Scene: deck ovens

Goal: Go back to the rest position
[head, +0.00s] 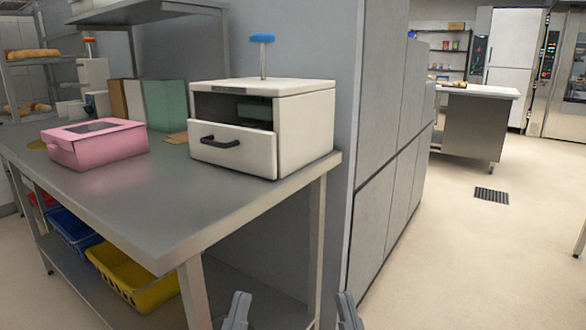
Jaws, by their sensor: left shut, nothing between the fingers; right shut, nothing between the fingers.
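My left gripper (237,308) shows at the bottom edge of the head view, left of the middle. It is shut and empty, in front of the steel table (175,205) and below its top in the picture. My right gripper (346,308) is at the bottom edge, a little right of it. It is also shut and empty, with the floor and the foot of the grey cabinet wall behind it. Only the ends of both grippers show; the arms are out of view.
On the table stand a pink box (97,145) and a white drawer unit (300,130) with a blue-topped post. A yellow basket (135,282) and a blue basket (72,232) sit on the lower shelf. A grey cabinet wall (385,130) stands behind. Open floor (460,260) lies right.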

